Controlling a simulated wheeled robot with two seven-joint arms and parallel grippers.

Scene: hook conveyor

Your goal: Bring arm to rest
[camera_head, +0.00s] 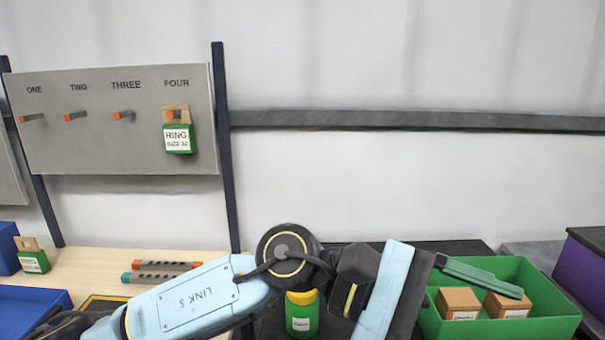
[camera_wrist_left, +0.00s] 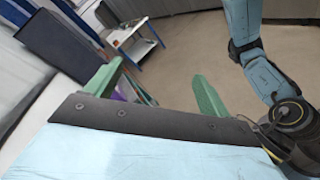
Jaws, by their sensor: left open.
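My left arm comes in from the left in the head view and crosses the front of the work surface. Its gripper (camera_head: 500,282) points right, over the rim of a green bin (camera_head: 548,318). In the left wrist view the green fingers of my left gripper (camera_wrist_left: 158,70) stand wide apart with nothing between them, so it is open and empty. In the head view only one finger shows clearly. My right gripper is not in view.
The bin holds brown boxes (camera_head: 458,302). A hook board (camera_head: 100,150) carries a green RING packet (camera_head: 178,138) on hook FOUR. A purple box (camera_head: 585,268) is at right; blue bins are at left.

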